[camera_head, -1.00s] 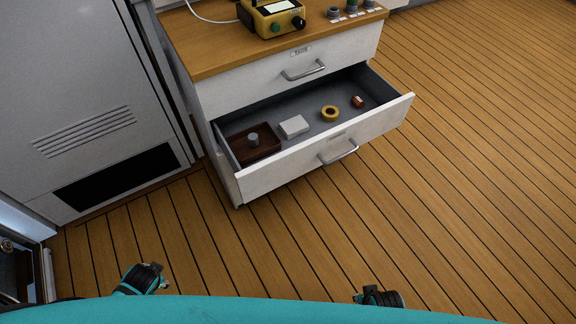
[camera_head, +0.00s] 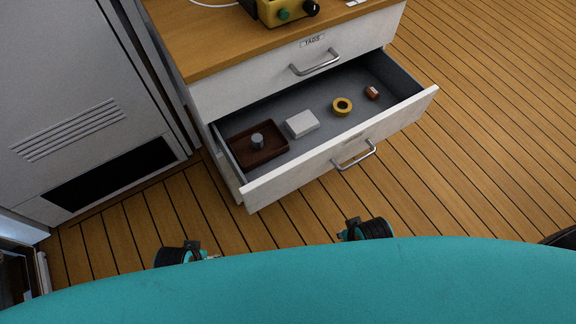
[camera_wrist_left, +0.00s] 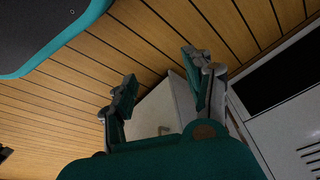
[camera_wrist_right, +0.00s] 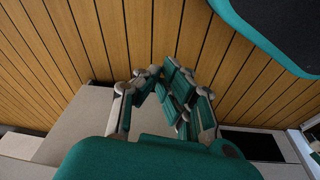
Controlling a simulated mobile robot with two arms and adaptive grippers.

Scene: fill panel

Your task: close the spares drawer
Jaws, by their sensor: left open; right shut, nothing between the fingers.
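The open lower drawer (camera_head: 345,160) sticks out of a white cabinet, with a metal bar handle (camera_head: 356,157) on its front. It holds a brown tray (camera_head: 238,161) with a grey cylinder, a white box (camera_head: 302,123), a yellow ring (camera_head: 342,106) and a small orange-brown piece (camera_head: 372,93). The closed drawer above is labelled TAGS. My left gripper (camera_wrist_left: 160,88) is open and empty, over the floor in front of the drawer. My right gripper (camera_wrist_right: 158,78) is shut and empty, also short of the drawer front.
A grey locker (camera_head: 85,95) with a vent and dark panel stands left of the cabinet. A yellow device (camera_head: 284,11) sits on the wooden top (camera_head: 215,40). The plank floor (camera_head: 480,150) right of the drawer is clear.

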